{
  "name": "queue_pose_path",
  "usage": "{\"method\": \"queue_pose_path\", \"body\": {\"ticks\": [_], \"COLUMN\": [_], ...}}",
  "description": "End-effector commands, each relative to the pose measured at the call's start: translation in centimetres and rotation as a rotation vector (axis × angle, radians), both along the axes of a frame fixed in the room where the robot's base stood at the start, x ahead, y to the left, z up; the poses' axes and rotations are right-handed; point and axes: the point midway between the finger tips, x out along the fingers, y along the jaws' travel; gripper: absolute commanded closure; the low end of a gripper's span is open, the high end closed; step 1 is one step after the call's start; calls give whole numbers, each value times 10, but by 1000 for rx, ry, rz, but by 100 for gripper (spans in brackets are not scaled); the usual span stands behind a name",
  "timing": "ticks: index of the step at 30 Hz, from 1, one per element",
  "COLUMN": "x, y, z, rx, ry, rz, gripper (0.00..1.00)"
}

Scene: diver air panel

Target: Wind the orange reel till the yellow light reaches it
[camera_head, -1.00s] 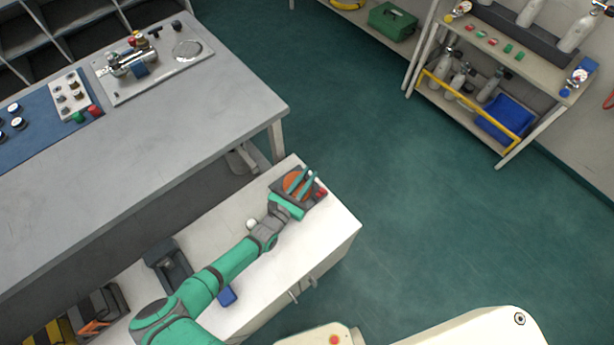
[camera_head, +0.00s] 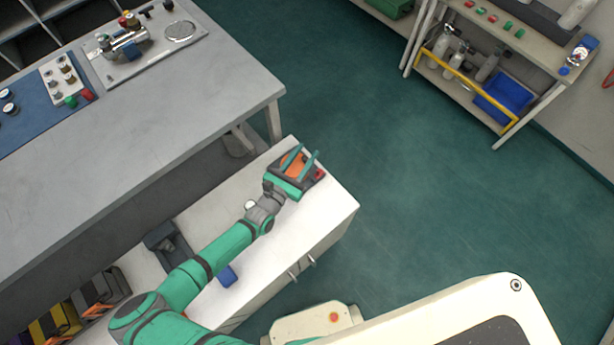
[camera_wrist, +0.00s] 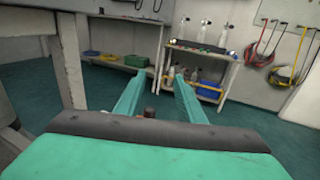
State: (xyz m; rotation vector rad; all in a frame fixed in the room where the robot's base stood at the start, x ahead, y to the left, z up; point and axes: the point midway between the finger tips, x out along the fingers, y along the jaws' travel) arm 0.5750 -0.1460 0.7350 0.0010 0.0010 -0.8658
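The orange reel (camera_head: 294,165) sits on a dark base at the far end of the white cabinet. My gripper (camera_head: 302,157) is over it and hides much of it. Its two green fingers are spread apart with nothing seen held between them. In the wrist view my gripper (camera_wrist: 160,98) is also open, pointing out across the room. A small dark knob with reddish parts shows low between the fingers there; I cannot tell what it belongs to. I cannot tell whether the gripper touches the reel. No yellow light can be made out.
A red part (camera_head: 320,174) is beside the reel. A grey workbench (camera_head: 150,120) stands alongside. The green floor to the right is open.

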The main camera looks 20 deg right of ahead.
Motion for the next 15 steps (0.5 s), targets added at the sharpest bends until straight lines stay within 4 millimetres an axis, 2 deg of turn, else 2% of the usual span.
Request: {"method": "queue_pose_path", "body": {"ticks": [7, 15], "x": [-31, -81], "y": [9, 22], "z": [40, 61], "rx": [-2, -1], "ry": [-1, 0], "rz": [2, 2], "gripper": [65, 65]}}
